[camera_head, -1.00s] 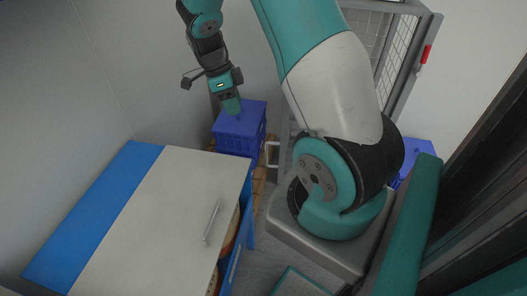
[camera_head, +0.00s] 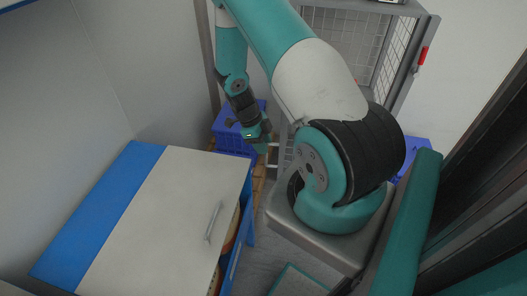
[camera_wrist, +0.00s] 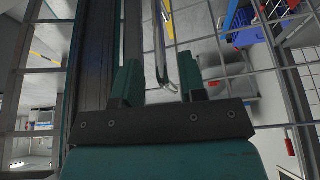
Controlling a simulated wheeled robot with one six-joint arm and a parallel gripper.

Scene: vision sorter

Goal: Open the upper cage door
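The grey cage (camera_head: 408,75) with wire mesh panels stands at the back in the head view, partly hidden behind my arm. A bent metal handle (camera_wrist: 161,55) shows in the wrist view in front of wire mesh (camera_wrist: 225,75). My gripper (camera_wrist: 159,88) is open, with its two teal fingers apart. The handle's lower end lies between the fingertips in the picture; I see no grip on it. In the head view my gripper (camera_head: 264,140) is low, near the cage's left side. I cannot tell whether the upper door is shut.
A blue crate (camera_head: 228,128) stands behind my gripper. A white and blue cabinet (camera_head: 160,205) with a bar handle fills the left front. A red piece (camera_head: 426,54) sits on the cage's right post. Grey floor (camera_head: 262,245) shows between cabinet and my base.

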